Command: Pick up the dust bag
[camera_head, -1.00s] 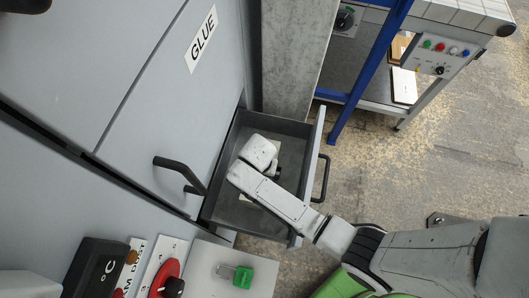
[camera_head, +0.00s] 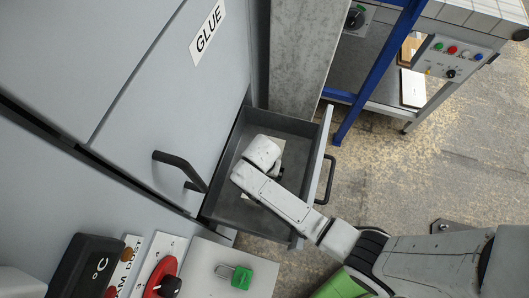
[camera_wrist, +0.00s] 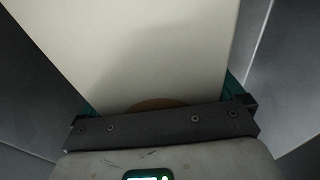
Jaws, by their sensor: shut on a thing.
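The dust bag (camera_wrist: 135,45) is a flat, cream-white piece that fills the middle of the wrist view. A brown round edge shows at its near end, against my gripper's dark bar. My gripper (camera_wrist: 160,100) is shut on the bag, with a teal finger at either side of it. In the head view my gripper (camera_head: 277,172) is down inside the open grey drawer (camera_head: 232,207), mostly hidden by my wrist. Only a small pale part of the bag shows beside the wrist there. I cannot tell whether the bag touches the drawer floor.
The drawer's walls stand close around my gripper. A black cabinet handle (camera_head: 180,170) juts out left of the drawer, and the drawer's own handle (camera_head: 329,180) is on its right. A control panel with a green padlock (camera_head: 241,277) lies below. A blue-framed workbench (camera_head: 378,75) stands upper right.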

